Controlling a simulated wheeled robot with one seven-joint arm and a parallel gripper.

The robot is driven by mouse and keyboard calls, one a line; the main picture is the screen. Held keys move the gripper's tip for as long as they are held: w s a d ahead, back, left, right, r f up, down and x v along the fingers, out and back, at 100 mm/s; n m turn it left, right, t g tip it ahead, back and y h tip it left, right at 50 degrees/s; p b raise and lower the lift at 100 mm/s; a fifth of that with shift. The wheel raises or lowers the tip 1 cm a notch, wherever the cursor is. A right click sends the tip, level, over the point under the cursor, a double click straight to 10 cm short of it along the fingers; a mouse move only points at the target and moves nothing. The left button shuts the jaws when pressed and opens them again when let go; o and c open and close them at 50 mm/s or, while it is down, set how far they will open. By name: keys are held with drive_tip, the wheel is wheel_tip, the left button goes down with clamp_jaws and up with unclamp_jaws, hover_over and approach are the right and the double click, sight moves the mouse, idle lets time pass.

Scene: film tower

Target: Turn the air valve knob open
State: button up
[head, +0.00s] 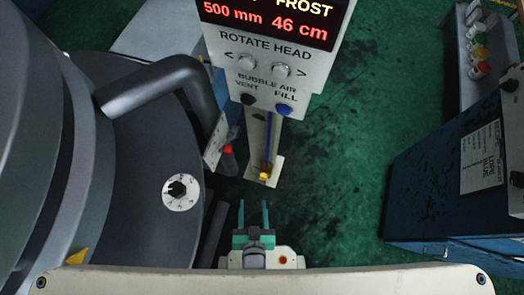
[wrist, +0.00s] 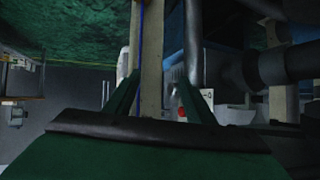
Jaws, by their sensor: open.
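My gripper (head: 253,212) is open and empty at the bottom middle of the head view, its two green fingers pointing up the picture. In the wrist view its fingers (wrist: 158,100) stand apart on either side of a beige post. A small yellow knob (head: 264,176) sits at the lower end of a blue line on the post, just beyond the fingertips in the head view. A black knob on a white round dial (head: 180,192) is on the grey drum to the left. No label marks which is the air valve knob. The gripper touches neither in the head view.
A control panel (head: 268,45) with knobs and an AIR FILL label stands above the post. A red-capped part (head: 227,150) is left of the post. A large grey drum (head: 130,150) fills the left. A blue cabinet (head: 440,180) stands right. Green floor (head: 345,150) lies between.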

drive_tip(key=w+a+f+g, duration=0.1)
drive_tip(key=w+f+g, duration=0.25)
drive_tip(key=f, duration=0.85)
drive_tip(key=m+g+h, duration=0.3)
drive_tip(key=g+h, duration=0.1)
drive_tip(key=g, duration=0.1)
approach(263, 177)
drive_tip(key=x, duration=0.9)
drive_tip(key=shift+a+f, duration=0.1)
drive_tip(key=shift+f, duration=0.45)
drive_tip(key=c, duration=1)
